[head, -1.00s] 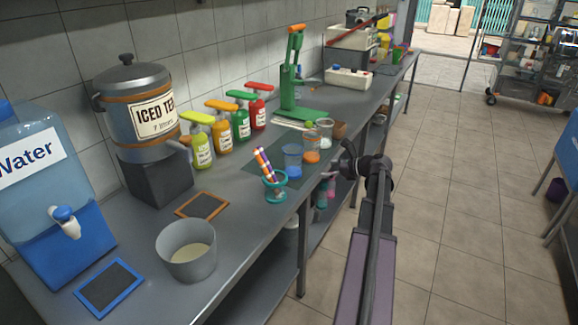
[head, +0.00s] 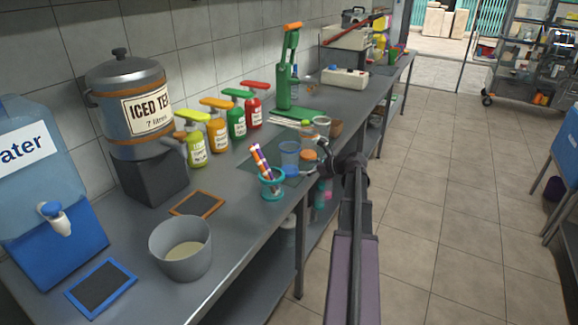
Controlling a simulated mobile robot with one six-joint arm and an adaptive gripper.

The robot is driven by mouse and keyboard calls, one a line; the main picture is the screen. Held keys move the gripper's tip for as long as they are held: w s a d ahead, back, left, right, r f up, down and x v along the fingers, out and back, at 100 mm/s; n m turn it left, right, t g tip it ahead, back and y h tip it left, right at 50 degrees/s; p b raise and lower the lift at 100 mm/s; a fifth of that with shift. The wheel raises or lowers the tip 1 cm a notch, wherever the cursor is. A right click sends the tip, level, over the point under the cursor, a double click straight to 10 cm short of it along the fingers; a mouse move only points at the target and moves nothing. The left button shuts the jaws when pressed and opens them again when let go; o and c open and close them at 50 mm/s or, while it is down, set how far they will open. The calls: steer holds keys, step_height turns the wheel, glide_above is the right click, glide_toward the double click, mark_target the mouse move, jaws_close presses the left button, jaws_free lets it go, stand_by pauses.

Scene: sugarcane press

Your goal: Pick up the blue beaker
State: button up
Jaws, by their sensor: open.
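The blue beaker (head: 289,160) is a clear cup with blue contents. It stands upright on a dark mat near the counter's front edge in the head view. My gripper (head: 322,154) is open, just right of the beaker. The fingers are small and partly blend with the cups behind, so the exact gap to the beaker is hard to tell.
A teal holder with striped sticks (head: 271,184) stands close left of the beaker. A whitish cup (head: 321,126) is farther back. Several pump bottles (head: 216,132) line the wall, with a green press (head: 290,90) behind. A grey pot (head: 181,250) is nearer. The aisle floor at right is clear.

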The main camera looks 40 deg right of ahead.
mark_target(293, 169)
steer(key=shift+w+a+f, duration=0.2)
steer(key=shift+w+a, duration=0.05)
steer(key=shift+w, duration=0.2)
steer(key=shift+w, duration=0.1)
steer(key=shift+b+x, duration=1.15)
steer(key=shift+x, duration=1.35)
steer(key=shift+f, duration=0.15)
steer(key=c, duration=0.8)
